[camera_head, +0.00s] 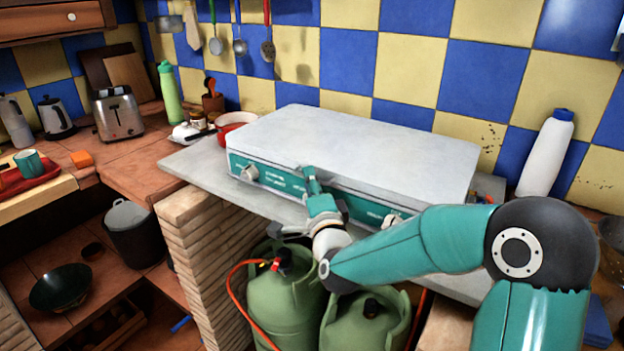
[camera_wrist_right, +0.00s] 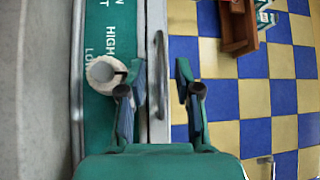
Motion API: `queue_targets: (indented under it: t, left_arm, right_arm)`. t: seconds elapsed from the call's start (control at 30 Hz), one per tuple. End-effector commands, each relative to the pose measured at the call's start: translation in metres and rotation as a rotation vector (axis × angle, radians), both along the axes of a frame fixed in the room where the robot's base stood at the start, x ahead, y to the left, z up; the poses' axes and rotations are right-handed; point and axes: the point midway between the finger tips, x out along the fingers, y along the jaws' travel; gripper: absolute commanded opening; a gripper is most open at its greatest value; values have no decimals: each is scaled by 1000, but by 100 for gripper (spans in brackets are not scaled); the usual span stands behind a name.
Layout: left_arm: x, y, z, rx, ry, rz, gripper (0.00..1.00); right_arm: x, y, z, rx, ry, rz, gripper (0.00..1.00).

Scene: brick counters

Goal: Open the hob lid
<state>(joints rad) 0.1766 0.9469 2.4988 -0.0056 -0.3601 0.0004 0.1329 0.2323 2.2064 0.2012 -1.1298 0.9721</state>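The hob's flat light-grey lid (camera_head: 370,145) is closed over the hob. Its teal front panel (camera_head: 275,178) carries knobs, one at the left (camera_head: 250,173). My right gripper (camera_head: 312,182) is at the middle of the hob's front edge. In the right wrist view, my right gripper (camera_wrist_right: 162,80) is open. A thin grey lid handle (camera_wrist_right: 160,70) lies between its two fingers, with visible gaps on both sides. A knob (camera_wrist_right: 104,73) shows beside the left finger. In the head view the handle is mostly hidden by the gripper. My left gripper is not in view.
Green gas bottles (camera_head: 290,300) stand below the counter. A red pot (camera_head: 235,124) is at the hob's left, and a white bottle (camera_head: 547,155) stands to its right. Utensils hang on the tiled wall behind. Space directly above the lid is clear.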

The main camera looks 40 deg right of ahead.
Motion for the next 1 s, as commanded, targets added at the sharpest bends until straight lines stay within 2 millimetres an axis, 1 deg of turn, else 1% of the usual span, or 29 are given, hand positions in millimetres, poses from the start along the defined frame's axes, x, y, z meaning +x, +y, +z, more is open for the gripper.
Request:
queue_targets:
  t: [0.27, 0.3, 0.5, 0.8, 0.83, 0.9, 1.0]
  left_arm:
    - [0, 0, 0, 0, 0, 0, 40]
    - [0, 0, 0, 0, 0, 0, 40]
    - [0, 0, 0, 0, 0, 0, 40]
    - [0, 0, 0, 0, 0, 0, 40]
    - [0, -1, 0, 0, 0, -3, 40]
    - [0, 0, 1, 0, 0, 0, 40]
    - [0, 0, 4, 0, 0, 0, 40]
  right_arm:
    - [2, -1, 0, 0, 0, 1, 33]
    - [2, 0, 0, 0, 0, 1, 32]
    - [2, 0, 0, 0, 0, 1, 0]
    - [2, 0, -1, 0, 3, 0, 0]
    - [1, -7, -1, 0, 3, -5, 0]
    - [2, -3, 0, 1, 3, 1, 0]
    - [2, -1, 3, 6, 5, 1, 0]
